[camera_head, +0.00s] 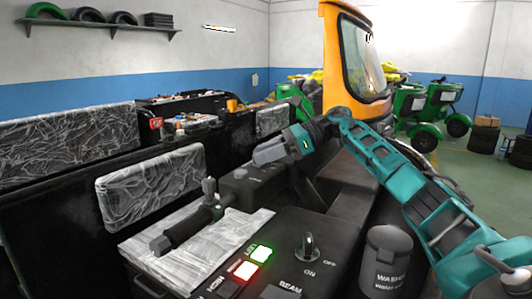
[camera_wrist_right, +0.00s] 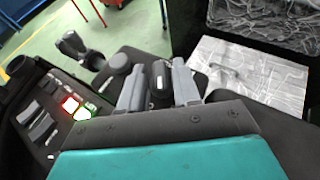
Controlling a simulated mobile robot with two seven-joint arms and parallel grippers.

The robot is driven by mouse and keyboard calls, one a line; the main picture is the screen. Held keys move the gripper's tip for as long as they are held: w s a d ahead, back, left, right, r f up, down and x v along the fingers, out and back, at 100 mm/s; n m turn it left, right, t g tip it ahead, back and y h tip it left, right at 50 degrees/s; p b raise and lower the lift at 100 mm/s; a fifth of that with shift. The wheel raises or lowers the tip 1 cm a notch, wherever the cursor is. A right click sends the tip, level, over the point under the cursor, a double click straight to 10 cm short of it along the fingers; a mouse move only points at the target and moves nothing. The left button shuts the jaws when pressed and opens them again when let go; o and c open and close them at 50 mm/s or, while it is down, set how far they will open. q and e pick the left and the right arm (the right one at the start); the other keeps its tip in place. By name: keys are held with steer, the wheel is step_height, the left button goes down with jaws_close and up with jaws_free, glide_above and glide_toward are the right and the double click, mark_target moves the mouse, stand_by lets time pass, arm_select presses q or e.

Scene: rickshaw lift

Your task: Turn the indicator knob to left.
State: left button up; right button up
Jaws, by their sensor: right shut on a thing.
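My right gripper (camera_head: 262,156) reaches in from the right in the head view, low over the dark console. In the right wrist view its two grey fingers (camera_wrist_right: 159,88) stand on either side of a black knob (camera_wrist_right: 160,82), which I take to be the indicator knob, and are shut on it. In the head view the fingers hide that knob, so which way it points cannot be told. My left gripper is not in view.
The dark panel has a lit green button (camera_head: 261,254), a lit red button (camera_head: 244,270) and an ON/OFF knob (camera_head: 307,246). A black handle (camera_head: 195,222) lies over a pale plate (camera_head: 245,228). A dark cup-shaped holder (camera_head: 387,262) stands at the right.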

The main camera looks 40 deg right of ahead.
steer(key=o, duration=0.8)
steer(key=v, duration=1.3)
